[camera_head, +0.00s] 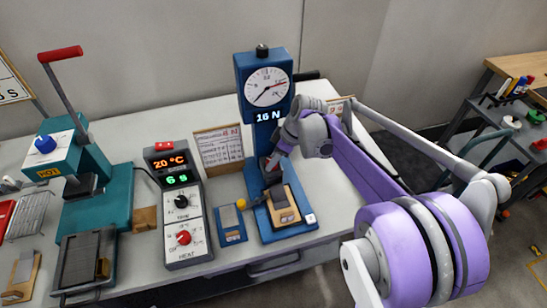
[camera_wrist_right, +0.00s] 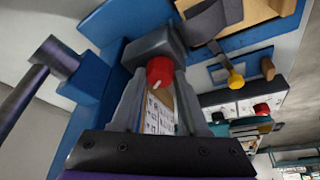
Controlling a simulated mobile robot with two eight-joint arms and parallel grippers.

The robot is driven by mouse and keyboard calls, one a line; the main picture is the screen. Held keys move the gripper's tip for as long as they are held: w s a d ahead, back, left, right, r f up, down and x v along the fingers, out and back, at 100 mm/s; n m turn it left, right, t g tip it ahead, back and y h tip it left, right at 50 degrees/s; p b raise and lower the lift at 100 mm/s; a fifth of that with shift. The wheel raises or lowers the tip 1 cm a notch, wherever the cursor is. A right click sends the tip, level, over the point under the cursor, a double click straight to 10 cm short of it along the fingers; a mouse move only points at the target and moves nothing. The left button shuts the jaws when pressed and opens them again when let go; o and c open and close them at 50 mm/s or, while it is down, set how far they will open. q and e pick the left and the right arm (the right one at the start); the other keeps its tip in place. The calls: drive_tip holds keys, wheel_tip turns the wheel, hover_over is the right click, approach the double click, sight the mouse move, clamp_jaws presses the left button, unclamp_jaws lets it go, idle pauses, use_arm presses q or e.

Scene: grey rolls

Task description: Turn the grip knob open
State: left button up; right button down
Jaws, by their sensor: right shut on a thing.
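A blue pull tester (camera_head: 252,120) with a round dial and a "16 N" readout stands at the back middle of the table. Its red grip knob (camera_wrist_right: 160,72) sits on a dark grey grip block (camera_wrist_right: 152,47) in the right wrist view. My right gripper (camera_wrist_right: 158,82) is shut on the knob, with one finger on each side of it. In the head view my right gripper (camera_head: 277,152) reaches the tester's column from the right, and its wrist and fingers mostly hide the knob. My left gripper is not in view.
A blue sample tray with a yellow knob (camera_head: 241,204) lies left of the tester's base. A controller (camera_head: 183,222) reading "20 °C" and a teal heat sealer (camera_head: 95,205) with a red-handled lever stand further left. A framed chart (camera_head: 218,150) stands behind.

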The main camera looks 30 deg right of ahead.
drive_tip(key=shift+n, duration=0.6)
drive_tip(key=shift+g, duration=0.3)
drive_tip(key=shift+c, duration=2)
unclamp_jaws()
drive_tip(key=shift+y, duration=0.3)
drive_tip(key=p+v, duration=0.1)
drive_tip(key=v, duration=1)
drive_tip(key=shift+a, duration=0.1)
drive_tip(key=s+a+f+m+t+h+p, duration=0.1)
drive_tip(key=s+a+f+m, duration=0.3)
drive_tip(key=s+a, duration=0.3)
drive_tip(key=s+a+f+m+t+h+p, duration=0.1)
drive_tip(key=s+a+f+m, duration=0.4)
drive_tip(key=s, duration=0.6)
drive_tip(key=shift+s+a+f+m+t+h, duration=0.2)
drive_tip(key=shift+s+a+m+t+h, duration=0.1)
drive_tip(key=shift+a+h, duration=0.65)
